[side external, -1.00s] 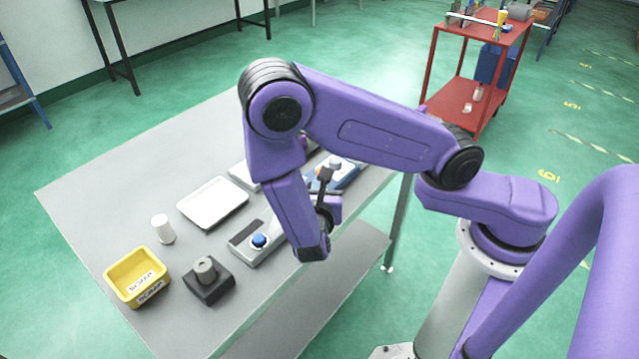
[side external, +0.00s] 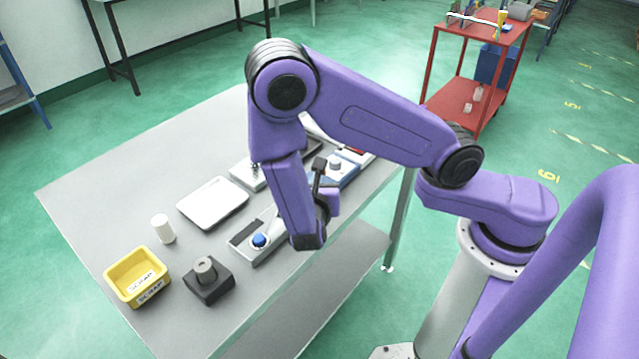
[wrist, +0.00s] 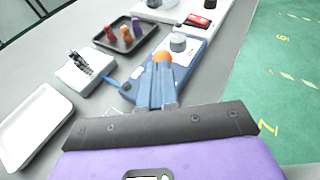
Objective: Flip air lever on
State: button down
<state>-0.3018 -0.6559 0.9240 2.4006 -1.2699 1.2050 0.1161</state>
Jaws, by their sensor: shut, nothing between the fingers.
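A blue control box (wrist: 188,53) with a grey round knob (wrist: 178,42) lies ahead of my gripper in the wrist view. The box also shows beside my arm in the side view (side external: 345,174). An orange ball (wrist: 163,57), seemingly the air lever's end, shows just beyond my fingertips over the box. The lever's stem is hidden behind the fingers, so its position cannot be told. My gripper (wrist: 156,70) is shut and empty, with its fingers together over the box's near part. Whether the fingertips touch the ball is unclear. In the side view my arm hides the fingers.
A white block with a dark metal piece (wrist: 80,62), a dark tray of coloured pegs (wrist: 125,42) and a white tray (wrist: 35,125) lie to the left. A blue-button fixture (side external: 259,240), grey post block (side external: 208,282) and yellow scrap bin (side external: 137,275) stand nearer on the table.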

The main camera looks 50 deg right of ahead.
jog(key=shift+w+r+n+g, duration=0.25)
jog(key=shift+w+n+g, duration=0.15)
jog(key=shift+w, duration=0.1)
jog(key=shift+w+r+n+g+y, duration=0.15)
jog(key=shift+w+n+g+y, duration=0.1)
jog(key=shift+n+g+y, duration=0.05)
jog(key=shift+w+r+n+g+y, duration=0.15)
jog(key=shift+w+n+g, duration=0.15)
jog(key=shift+w+g, duration=0.1)
jog(key=shift+w+r+n+g+y, duration=0.1)
jog(key=shift+w+n+g+y, duration=0.05)
jog(key=shift+w+n+g, duration=0.2)
jog(key=shift+w, duration=1.05)
jog(key=shift+r, duration=0.25)
jog(key=shift+r, duration=0.6)
jog(key=shift+s+a, duration=0.1)
jog(key=w+v, duration=0.1)
jog(key=v, duration=1.2)
jog(key=shift+w+a+r, duration=0.2)
jog(key=shift+a+r, duration=0.2)
jog(key=shift+r, duration=0.05)
